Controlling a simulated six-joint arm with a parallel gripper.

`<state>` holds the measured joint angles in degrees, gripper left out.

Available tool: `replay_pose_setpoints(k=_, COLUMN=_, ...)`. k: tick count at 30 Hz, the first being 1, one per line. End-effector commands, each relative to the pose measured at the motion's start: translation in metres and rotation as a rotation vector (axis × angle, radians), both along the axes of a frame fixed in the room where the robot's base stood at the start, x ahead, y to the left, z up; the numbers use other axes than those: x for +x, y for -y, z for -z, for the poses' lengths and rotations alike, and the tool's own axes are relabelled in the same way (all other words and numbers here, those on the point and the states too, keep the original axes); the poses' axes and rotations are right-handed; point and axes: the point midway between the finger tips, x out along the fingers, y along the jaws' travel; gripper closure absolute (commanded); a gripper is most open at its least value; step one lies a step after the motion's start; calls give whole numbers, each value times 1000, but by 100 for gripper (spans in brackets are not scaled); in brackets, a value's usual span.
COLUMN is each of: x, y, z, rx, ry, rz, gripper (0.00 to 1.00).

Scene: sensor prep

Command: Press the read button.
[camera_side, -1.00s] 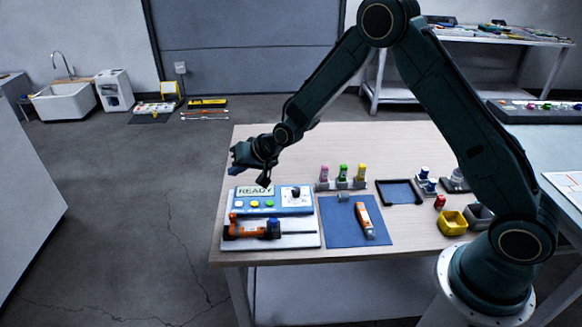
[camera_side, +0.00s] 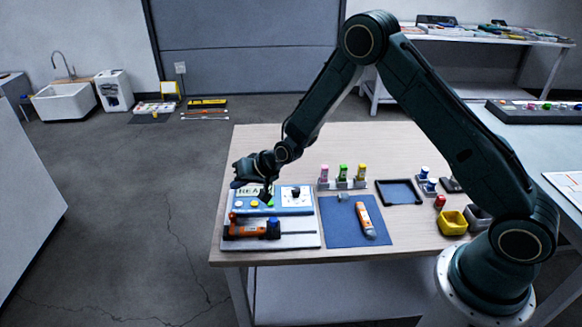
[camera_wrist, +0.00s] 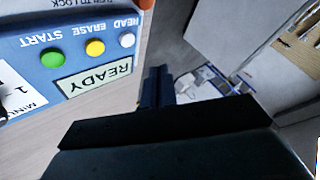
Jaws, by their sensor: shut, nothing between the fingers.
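The blue panel (camera_side: 298,209) stands at the table's front left. It carries a READY display (camera_wrist: 94,78) and three buttons in a row. The white READ button (camera_side: 238,204) is leftmost in the side view; it also shows in the wrist view (camera_wrist: 127,41). The yellow ERASE button (camera_wrist: 95,48) is in the middle. The green START button (camera_wrist: 52,58) is at the other end. My gripper (camera_side: 265,197) is shut and empty, pointing down low over the panel, in front of the display's right part. In the wrist view its fingers are apart from the READ button.
An orange-and-black tool (camera_side: 245,229) lies on the tray (camera_side: 300,241) in front of the panel. A blue mat (camera_side: 345,232) with an orange-and-grey device (camera_side: 365,219) is to the right. Several colored bottles (camera_side: 343,171) stand behind the mat. Free tabletop lies behind the panel.

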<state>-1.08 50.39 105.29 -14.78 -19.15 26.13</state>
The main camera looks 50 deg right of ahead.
Motion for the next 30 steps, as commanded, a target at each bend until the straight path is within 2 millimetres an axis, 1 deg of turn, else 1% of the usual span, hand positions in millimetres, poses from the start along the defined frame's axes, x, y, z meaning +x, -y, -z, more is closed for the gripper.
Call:
replay_pose_setpoints(k=1, x=0, y=0, z=7, rx=0, ry=-2, rz=0, gripper=100)
replay_pose_setpoints(k=6, x=0, y=0, z=23, rx=0, ry=-2, rz=1, gripper=100)
replay_pose_setpoints(k=12, x=0, y=0, z=36, rx=0, ry=0, rz=0, gripper=100)
replay_pose_setpoints(k=17, x=0, y=0, z=40, rx=0, ry=1, rz=1, gripper=100)
replay_pose_setpoints(k=30, x=0, y=0, z=41, rx=0, ry=1, rz=1, gripper=100)
